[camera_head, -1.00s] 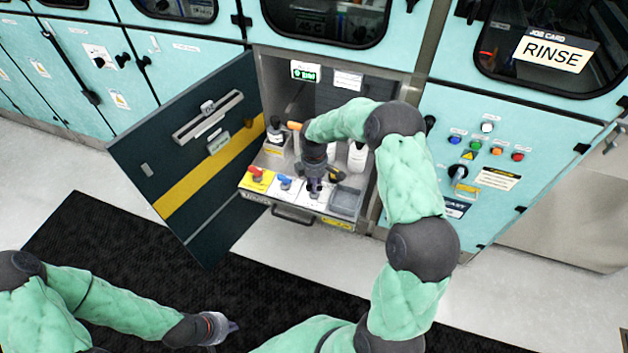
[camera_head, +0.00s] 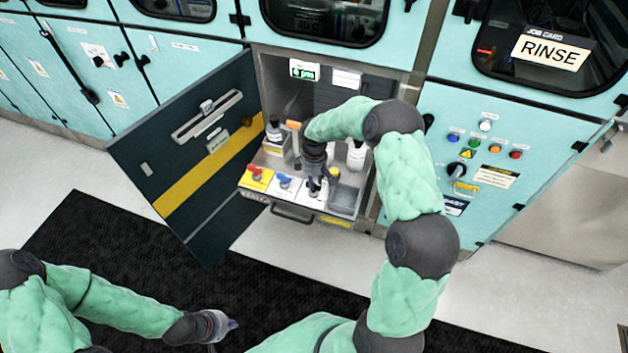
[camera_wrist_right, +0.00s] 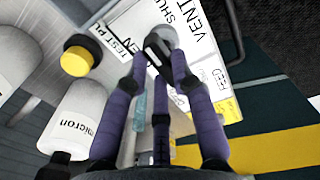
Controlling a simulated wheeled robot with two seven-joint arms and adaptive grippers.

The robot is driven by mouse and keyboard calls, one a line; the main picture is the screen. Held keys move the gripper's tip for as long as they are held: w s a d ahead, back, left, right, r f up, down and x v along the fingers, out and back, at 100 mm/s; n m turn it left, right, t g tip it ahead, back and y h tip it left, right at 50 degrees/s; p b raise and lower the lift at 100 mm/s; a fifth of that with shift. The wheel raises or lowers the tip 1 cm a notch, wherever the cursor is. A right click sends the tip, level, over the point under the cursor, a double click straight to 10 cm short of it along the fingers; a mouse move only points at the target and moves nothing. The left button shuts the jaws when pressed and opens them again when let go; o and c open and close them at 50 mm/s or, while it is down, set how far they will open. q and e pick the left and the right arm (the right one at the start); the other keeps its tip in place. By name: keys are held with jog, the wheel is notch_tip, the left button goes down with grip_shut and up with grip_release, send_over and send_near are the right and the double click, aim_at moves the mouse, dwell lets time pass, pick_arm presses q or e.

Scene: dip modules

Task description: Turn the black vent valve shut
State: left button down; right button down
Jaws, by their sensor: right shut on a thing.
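The black vent valve (camera_wrist_right: 158,52) is between my right gripper's fingertips in the right wrist view, on a white plate with printed words including "VENT" and "SHUT". My right gripper (camera_head: 314,187) points down onto this plate in the pull-out tray (camera_head: 262,206) and is shut on the valve's handle. In the head view the gripper hides most of the valve. A red valve (camera_head: 256,172) on a yellow plate and a blue valve (camera_head: 285,182) on a white plate stand to its left. My left gripper (camera_head: 230,325) is empty, low over the black mat; its fingers are too small to read.
White bottles (camera_wrist_right: 75,115) stand behind the valves, near a yellow-topped black knob or cap (camera_wrist_right: 77,55). A grey bin (camera_head: 345,200) is right of the valve. The open dark cabinet door (camera_head: 190,160) bounds the left side. The button panel (camera_head: 484,150) is at the right.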

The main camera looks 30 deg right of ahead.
jog(key=c, duration=1)
grip_release()
jog(key=shift+c, duration=0.2)
notch_tip(320, 180, up, 12)
